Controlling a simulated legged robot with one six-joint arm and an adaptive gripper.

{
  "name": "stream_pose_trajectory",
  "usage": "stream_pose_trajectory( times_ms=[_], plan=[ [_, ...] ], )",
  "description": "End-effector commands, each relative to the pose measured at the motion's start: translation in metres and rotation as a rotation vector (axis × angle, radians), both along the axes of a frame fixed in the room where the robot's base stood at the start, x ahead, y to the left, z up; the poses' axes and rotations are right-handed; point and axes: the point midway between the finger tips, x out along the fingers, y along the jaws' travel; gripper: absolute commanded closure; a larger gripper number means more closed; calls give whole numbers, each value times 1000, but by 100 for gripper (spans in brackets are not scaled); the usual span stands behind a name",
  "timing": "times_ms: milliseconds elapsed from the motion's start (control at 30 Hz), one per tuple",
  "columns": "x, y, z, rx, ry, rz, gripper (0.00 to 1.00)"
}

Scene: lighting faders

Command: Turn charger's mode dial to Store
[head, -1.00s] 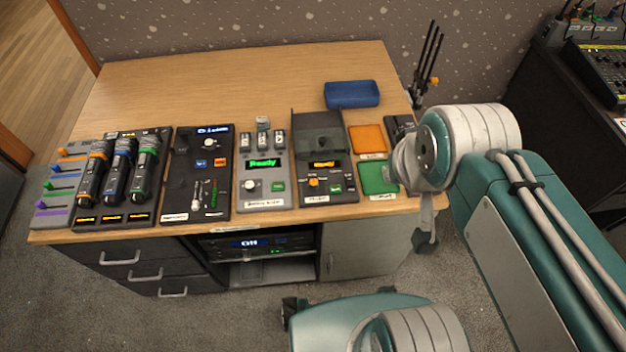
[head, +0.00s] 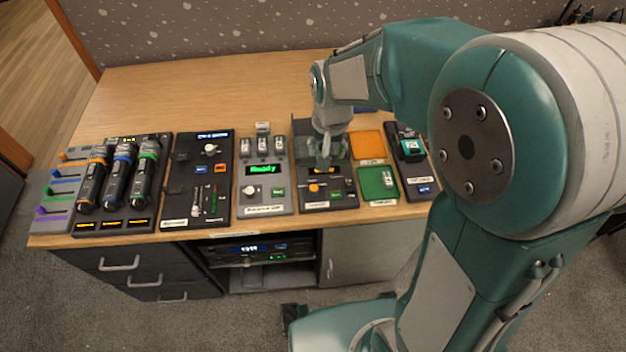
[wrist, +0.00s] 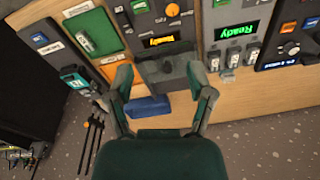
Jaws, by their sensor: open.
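The charger (head: 265,203) is a grey unit in the middle of the desk, with a green "Ready" display and several batteries in slots along its back. Its white mode dial (head: 249,190) is at the lower left of its face; its setting is too small to read. In the wrist view the charger's display (wrist: 237,28) and batteries show upside down at the upper right; the dial is out of frame. My gripper (head: 326,148) is open and empty (wrist: 163,88). It is above the back of the dark unit right of the charger, apart from the dial.
The dark unit (head: 340,197) has an orange dial. Orange (head: 370,145) and green (head: 370,190) trays lie right of it; a battery lies on the green one. A black fader panel (head: 181,190) stands left of the charger. A blue case (wrist: 148,107) lies behind. The back left desk is clear.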

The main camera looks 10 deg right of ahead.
Motion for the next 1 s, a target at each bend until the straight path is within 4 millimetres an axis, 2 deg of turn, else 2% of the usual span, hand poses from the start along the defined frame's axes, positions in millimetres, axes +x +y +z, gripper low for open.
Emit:
stream_pose_trajectory(
  times_ms=[33,200,533,800,1000],
  plan=[
    [7,6,-16,-3,29,-8,31],
    [21,20,-55,-12,84,-40,31],
    [25,25,-84,-16,105,-54,31],
    [25,25,-134,-16,106,-54,31],
    [25,25,-164,-16,104,-54,31]
  ],
)
